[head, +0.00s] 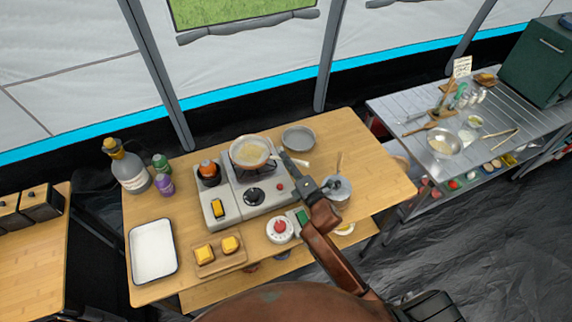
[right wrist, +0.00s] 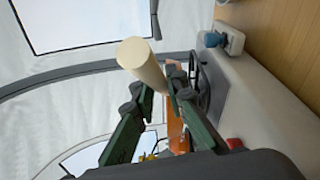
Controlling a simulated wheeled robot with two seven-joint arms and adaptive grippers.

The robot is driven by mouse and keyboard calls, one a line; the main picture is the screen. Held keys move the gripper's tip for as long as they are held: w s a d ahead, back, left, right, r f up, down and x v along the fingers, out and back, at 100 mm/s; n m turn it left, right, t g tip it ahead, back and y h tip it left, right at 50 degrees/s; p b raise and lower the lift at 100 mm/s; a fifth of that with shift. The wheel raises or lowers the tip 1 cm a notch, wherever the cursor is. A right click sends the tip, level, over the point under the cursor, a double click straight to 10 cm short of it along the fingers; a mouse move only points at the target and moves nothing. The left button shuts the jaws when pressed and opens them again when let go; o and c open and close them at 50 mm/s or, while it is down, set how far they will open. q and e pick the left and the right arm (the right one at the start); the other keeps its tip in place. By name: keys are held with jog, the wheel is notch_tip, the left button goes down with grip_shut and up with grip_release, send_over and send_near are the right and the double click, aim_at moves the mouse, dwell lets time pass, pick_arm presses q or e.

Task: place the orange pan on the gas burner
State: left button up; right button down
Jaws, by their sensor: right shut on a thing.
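The orange pan (head: 248,153), with pale contents, is at the back of the grey stove (head: 265,207) in the head view, over the burner grate (head: 236,168). I cannot tell whether it rests on the grate or hovers just above it. Its cream handle (head: 299,161) points right. My right gripper (head: 291,160) is shut on the handle. In the right wrist view the cream handle (right wrist: 144,62) stands between the fingers of my right gripper (right wrist: 155,88), and part of the orange pan (right wrist: 178,130) shows beyond, partly hidden by a finger. My left gripper is not in view.
An orange-topped item (head: 208,169) stands close left of the pan. A grey plate (head: 298,138) lies behind right, and a silver pot (head: 338,190) stands to the right. A white tray (head: 153,250), bottles (head: 131,170) and a bread board (head: 222,261) are on the left.

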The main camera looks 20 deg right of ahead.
jog(key=shift+f, duration=0.9)
jog(key=shift+f, duration=0.2)
jog(key=c, duration=1.9)
grip_release()
jog(key=shift+f, duration=0.1)
jog(key=shift+c, duration=0.2)
jog(key=shift+s+d, duration=0.1)
jog(key=shift+s, duration=0.15)
jog(key=s+d, duration=0.1)
jog(key=s, duration=1)
jog(key=shift+s+d, duration=0.25)
jog(key=shift+d, duration=0.15)
